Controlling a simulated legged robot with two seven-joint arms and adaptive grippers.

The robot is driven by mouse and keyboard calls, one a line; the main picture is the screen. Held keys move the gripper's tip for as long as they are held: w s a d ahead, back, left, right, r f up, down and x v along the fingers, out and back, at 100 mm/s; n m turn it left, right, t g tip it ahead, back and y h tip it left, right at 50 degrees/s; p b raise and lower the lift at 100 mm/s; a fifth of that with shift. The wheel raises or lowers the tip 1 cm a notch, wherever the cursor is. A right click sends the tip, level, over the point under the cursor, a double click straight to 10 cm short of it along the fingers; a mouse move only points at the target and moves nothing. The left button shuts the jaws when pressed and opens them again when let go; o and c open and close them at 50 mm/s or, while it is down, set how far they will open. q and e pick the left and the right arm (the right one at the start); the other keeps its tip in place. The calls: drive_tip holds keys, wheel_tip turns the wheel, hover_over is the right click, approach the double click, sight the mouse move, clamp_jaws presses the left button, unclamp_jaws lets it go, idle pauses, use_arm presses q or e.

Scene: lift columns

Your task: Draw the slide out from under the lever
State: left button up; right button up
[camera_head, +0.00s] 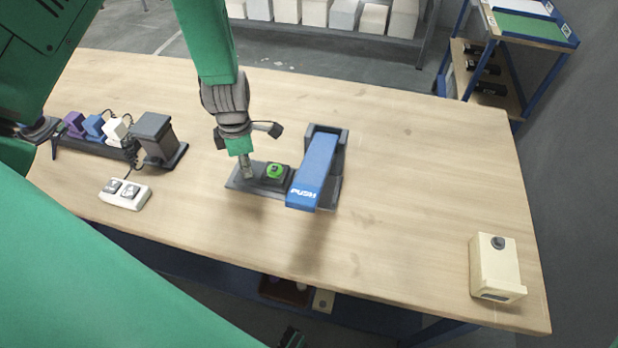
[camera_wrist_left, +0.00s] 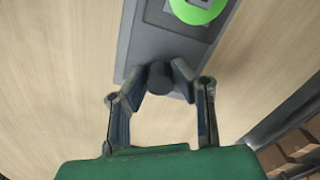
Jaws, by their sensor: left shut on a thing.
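The slide (camera_head: 240,184) is a flat dark grey strip on the table. It carries a black block with a round green button (camera_head: 275,171), which lies just left of the blue lever marked PUSH (camera_head: 318,165). The lever sits in a dark housing (camera_head: 339,165) and its front end reaches over the strip. My left gripper (camera_head: 247,172) comes down at the left end of the slide. In the left wrist view its fingers are shut on the dark round knob (camera_wrist_left: 159,78) of the slide. The green button (camera_wrist_left: 200,8) shows at the top there, partly cut off.
At the left stand a row of coloured plugs (camera_head: 92,126), a dark grey block device (camera_head: 155,137) and a white two-switch box (camera_head: 124,194). A cream box with a black button (camera_head: 497,267) is at the right corner. The table (camera_head: 420,180) is clear right of the lever.

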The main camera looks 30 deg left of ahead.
use_arm(q)
drive_tip(key=o, duration=0.9)
drive_tip(key=shift+w+a, duration=0.1)
drive_tip(key=shift+a, duration=0.05)
drive_tip(key=shift+r, duration=0.1)
wheel_tip(320, 180, up, 6)
drive_tip(key=p, duration=0.5)
drive_tip(key=shift+p, duration=0.3)
